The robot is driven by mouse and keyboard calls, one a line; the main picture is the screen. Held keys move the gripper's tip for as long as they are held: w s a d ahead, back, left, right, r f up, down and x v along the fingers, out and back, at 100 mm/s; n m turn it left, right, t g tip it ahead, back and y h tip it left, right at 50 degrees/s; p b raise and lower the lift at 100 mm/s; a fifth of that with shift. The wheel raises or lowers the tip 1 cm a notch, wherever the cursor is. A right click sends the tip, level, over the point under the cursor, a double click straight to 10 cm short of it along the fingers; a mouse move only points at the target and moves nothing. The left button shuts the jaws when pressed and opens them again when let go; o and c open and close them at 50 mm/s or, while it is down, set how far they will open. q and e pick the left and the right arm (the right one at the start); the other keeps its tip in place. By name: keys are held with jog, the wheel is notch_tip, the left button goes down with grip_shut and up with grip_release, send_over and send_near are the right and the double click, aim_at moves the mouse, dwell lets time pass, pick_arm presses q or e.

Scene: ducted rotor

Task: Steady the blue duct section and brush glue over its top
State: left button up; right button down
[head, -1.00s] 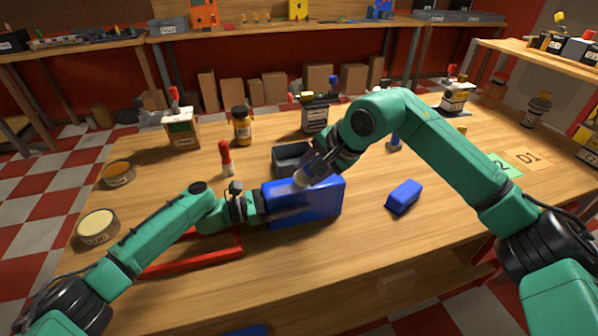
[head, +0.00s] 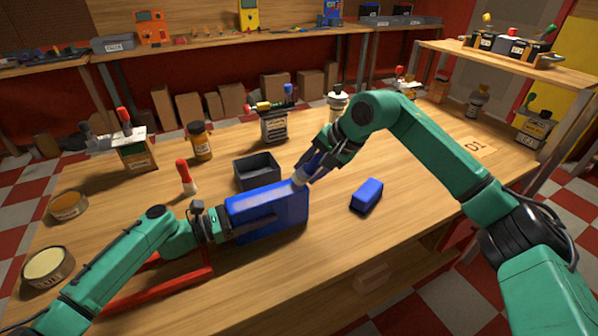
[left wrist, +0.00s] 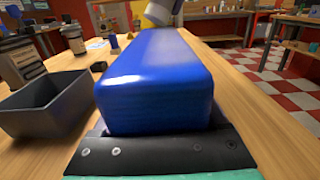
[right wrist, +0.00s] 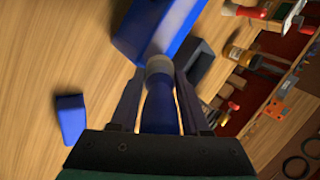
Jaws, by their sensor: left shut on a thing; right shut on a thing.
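The blue duct section (head: 270,211) is a long block lying on the wooden table; its top also shows in the left wrist view (left wrist: 155,70). My left gripper (head: 240,226) is shut on its left end, one finger along the near side. My right gripper (head: 318,165) is shut on the blue handle of a glue brush (right wrist: 157,100). The brush's pale end (head: 299,178) is at the right end of the duct section's top. In the right wrist view it meets the duct's edge; whether the bristles press on it I cannot tell.
A dark open bin (head: 257,171) stands just behind the duct section. A smaller blue block (head: 367,196) lies to its right. A red frame (head: 160,286) lies under my left arm. Round tins (head: 47,266), a red-capped bottle (head: 186,178) and jars stand left and behind. The right front table is clear.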

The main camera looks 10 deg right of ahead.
jog(key=shift+s+a, duration=0.9)
jog(key=shift+a, duration=1.9)
jog(key=shift+s+a, duration=0.85)
jog(key=shift+a, duration=1.9)
jog(key=shift+s+a, duration=0.9)
jog(key=shift+a, duration=1.9)
jog(key=shift+w+d, duration=0.9)
jog(key=shift+d, duration=1.9)
jog(key=shift+w+d, duration=0.95)
jog(key=shift+d, duration=1.8)
jog(key=shift+w+d, duration=0.9)
jog(key=shift+d, duration=1.9)
jog(key=shift+s+a, duration=0.9)
jog(key=shift+a, duration=1.85)
jog(key=shift+s+a, duration=0.9)
jog(key=shift+a, duration=1.9)
jog(key=shift+s+a, duration=0.9)
jog(key=shift+a, duration=1.85)
notch_tip(320, 180, up, 8)
jog(key=shift+w+a+f, duration=0.15)
jog(key=shift+w+f, duration=0.3)
jog(key=shift+w, duration=0.15)
